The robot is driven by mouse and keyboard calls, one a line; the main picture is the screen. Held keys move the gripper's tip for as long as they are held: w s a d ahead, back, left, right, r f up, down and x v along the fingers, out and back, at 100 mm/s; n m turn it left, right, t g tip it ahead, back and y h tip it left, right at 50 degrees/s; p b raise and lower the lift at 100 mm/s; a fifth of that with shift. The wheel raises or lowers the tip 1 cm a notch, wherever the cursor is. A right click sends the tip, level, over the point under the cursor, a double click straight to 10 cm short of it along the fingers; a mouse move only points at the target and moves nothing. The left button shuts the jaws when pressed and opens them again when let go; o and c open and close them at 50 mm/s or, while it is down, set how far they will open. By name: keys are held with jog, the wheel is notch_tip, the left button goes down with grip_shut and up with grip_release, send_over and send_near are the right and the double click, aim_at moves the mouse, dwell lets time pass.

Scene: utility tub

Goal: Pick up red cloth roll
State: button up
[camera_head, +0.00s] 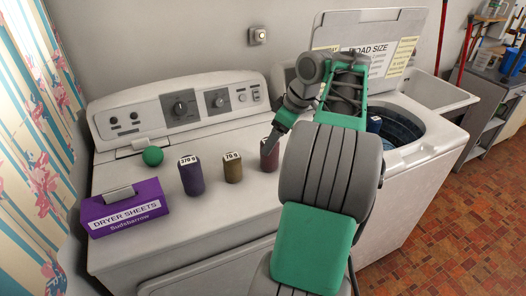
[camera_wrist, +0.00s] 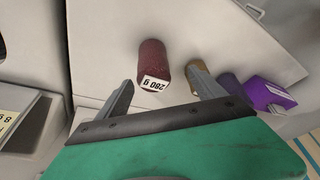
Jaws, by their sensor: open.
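In the head view the red cloth roll (camera_head: 269,156) is partly hidden by my arm. My gripper (camera_wrist: 160,90) is open, with one finger on each side of the roll's near end in the wrist view. I cannot tell whether the fingers are level with it; no contact shows. In the head view my gripper (camera_head: 274,138) is just above and beside the roll, mostly seen side-on.
A brown roll (camera_head: 233,168) marked 70 g and a purple roll (camera_head: 191,176) marked 370 g stand left of the red one. A green ball (camera_head: 153,156) and a purple dryer sheets box (camera_head: 125,208) are farther left. The open washer (camera_head: 428,146) is right.

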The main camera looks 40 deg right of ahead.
jog(key=b+x, duration=0.1)
jog(key=x, duration=0.1)
jog(key=d+x, duration=0.1)
jog(key=x, duration=0.2)
jog(key=b+x, duration=0.1)
jog(key=x, duration=0.2)
jog(key=shift+d+f+b, duration=0.2)
jog(key=shift+b, duration=0.1)
jog(key=shift+r, duration=0.1)
grip_shut()
dwell(0.3)
